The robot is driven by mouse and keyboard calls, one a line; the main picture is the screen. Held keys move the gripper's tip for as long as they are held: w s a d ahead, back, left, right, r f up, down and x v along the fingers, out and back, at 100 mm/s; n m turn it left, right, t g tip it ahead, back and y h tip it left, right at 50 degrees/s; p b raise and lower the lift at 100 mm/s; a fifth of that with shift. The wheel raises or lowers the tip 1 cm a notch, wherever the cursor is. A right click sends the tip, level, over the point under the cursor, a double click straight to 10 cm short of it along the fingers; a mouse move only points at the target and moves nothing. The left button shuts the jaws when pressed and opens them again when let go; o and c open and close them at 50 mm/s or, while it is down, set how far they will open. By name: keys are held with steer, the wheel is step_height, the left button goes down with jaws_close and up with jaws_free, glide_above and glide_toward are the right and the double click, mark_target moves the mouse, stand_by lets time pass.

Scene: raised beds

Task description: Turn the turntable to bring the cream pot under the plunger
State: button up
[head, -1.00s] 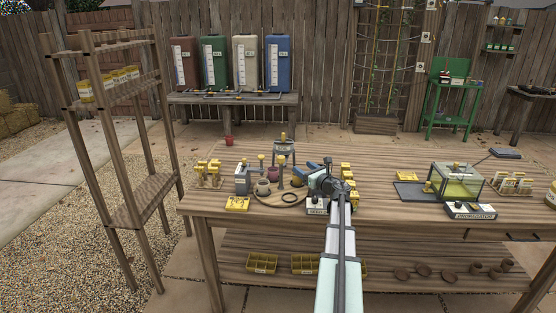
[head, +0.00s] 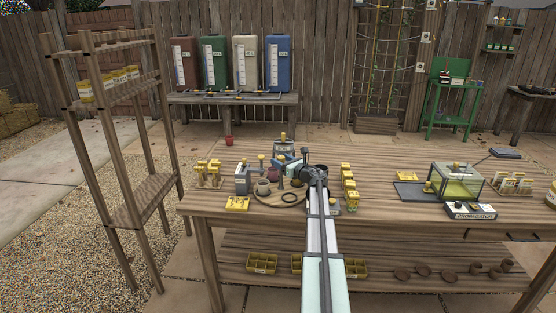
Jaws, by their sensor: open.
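The round brown turntable (head: 268,199) lies on the left half of the bench. A small cream or tan pot (head: 263,188) stands near its front left, with a dark red pot (head: 274,174) just behind. The grey press with a yellow-knobbed plunger (head: 283,147) stands at the turntable's back. The cream pot is in front and left of the press, not under the plunger. My gripper (head: 287,164) is open above the turntable's back right, in front of the press. It hides part of the press; its fingertips are too small to make out clearly.
A grey box device (head: 242,181) stands left of the turntable. Yellow pieces (head: 348,186) line its right side; a yellow label (head: 238,204) lies front left. A black ring (head: 292,199) lies at the turntable's front.

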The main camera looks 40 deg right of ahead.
steer(key=shift+w, duration=1.35)
steer(key=shift+c, duration=0.3)
steer(key=c, duration=0.9)
